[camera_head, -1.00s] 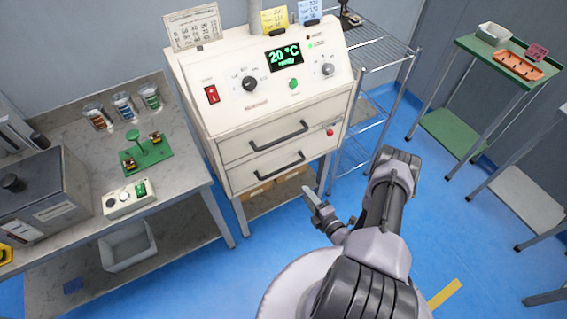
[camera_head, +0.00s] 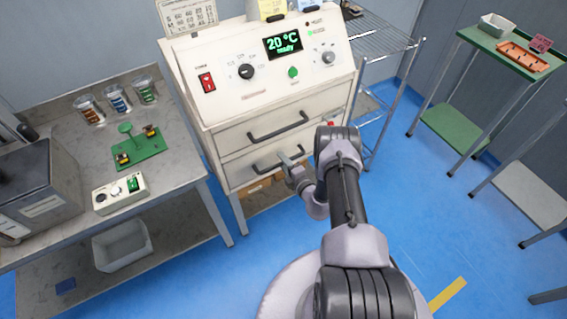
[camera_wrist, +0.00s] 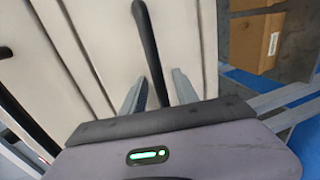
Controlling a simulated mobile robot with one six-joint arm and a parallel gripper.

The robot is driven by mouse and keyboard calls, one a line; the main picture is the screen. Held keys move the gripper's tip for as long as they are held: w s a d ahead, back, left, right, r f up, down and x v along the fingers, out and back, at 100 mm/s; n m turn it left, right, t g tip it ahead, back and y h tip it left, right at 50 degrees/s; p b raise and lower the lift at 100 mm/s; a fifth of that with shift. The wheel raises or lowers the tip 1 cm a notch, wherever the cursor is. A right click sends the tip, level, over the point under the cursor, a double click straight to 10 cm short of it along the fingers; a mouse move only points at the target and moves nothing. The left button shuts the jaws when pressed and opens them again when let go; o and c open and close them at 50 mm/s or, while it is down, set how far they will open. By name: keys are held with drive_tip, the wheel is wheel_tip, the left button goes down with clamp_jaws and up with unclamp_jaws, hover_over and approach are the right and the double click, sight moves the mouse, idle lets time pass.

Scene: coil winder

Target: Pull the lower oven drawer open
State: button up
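The oven (camera_head: 265,75) is a cream cabinet with two drawers. The lower drawer (camera_head: 238,172) looks shut, with a dark bar handle (camera_head: 264,168) whose right part is hidden by my gripper. My gripper (camera_head: 287,159) is at that handle. In the wrist view, the fingers of my gripper (camera_wrist: 157,88) are apart, one on each side of the lower handle (camera_wrist: 147,40). The bar runs between them. I cannot tell whether either finger touches it.
The upper drawer handle (camera_head: 278,127) is just above, and shows at the left in the wrist view (camera_wrist: 22,118). A cardboard box (camera_wrist: 255,42) sits below the oven. A workbench (camera_head: 185,165) stands at left, a wire shelf (camera_head: 375,45) at right. The blue floor (camera_head: 430,220) is clear at right.

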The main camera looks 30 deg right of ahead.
clamp_jaws()
idle(1.4)
